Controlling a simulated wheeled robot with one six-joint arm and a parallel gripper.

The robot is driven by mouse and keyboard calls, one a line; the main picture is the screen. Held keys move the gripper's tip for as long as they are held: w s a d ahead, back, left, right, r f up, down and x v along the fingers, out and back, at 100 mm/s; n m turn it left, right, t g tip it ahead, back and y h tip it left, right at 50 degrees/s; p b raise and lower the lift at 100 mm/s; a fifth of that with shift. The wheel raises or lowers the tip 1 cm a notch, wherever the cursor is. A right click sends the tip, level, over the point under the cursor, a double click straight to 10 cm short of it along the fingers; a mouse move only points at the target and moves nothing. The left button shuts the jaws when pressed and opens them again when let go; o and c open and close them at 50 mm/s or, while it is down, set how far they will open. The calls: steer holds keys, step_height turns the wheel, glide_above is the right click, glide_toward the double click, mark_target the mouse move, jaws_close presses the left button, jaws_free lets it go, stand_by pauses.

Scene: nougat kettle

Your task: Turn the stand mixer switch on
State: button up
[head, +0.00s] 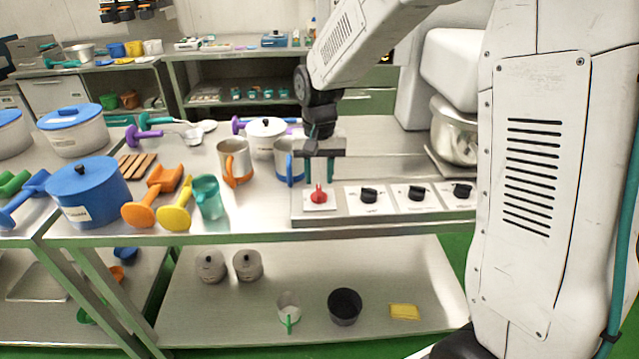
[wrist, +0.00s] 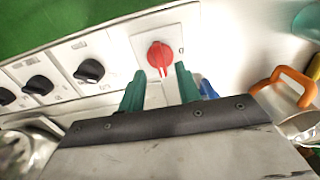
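A red rotary switch (head: 318,195) sits on a white plate at the left end of the switch panel (head: 340,219). It also shows in the wrist view (wrist: 160,56), its pointer tilted slightly. Several black knobs (head: 369,195) are on separate plates to its right; their labels are too small to read. The stand mixer (head: 458,62), white with a steel bowl (head: 453,135), stands behind the panel at the right, partly hidden by my arm. My gripper (head: 319,172) points down just above the red switch. Its green fingers (wrist: 158,84) are apart and empty, with the switch just beyond the tips.
Two steel mugs, one with an orange handle (head: 235,160) and one with a blue handle (head: 289,163), stand left of my gripper. A white lidded pot (head: 266,138) is behind them. A teal cup (head: 208,198), scoops and a blue-lidded pot (head: 88,192) are farther left.

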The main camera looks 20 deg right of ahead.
mark_target(319, 190)
step_height(319, 190, up, 4)
steer(key=shift+r, duration=0.1)
stand_by(0.5)
steer(key=s+d+r+n, duration=0.1)
steer(key=s+r, duration=0.1)
steer(key=s, duration=0.8)
steer(key=s+d+r+n+t, duration=0.1)
steer(key=s+r, duration=0.2)
steer(key=s, duration=0.7)
steer(key=s+d+r+n, duration=0.1)
steer(key=s+r, duration=0.1)
steer(key=s, duration=0.8)
steer(key=shift+d+r+n, duration=0.15)
steer(key=shift+r+n, duration=0.25)
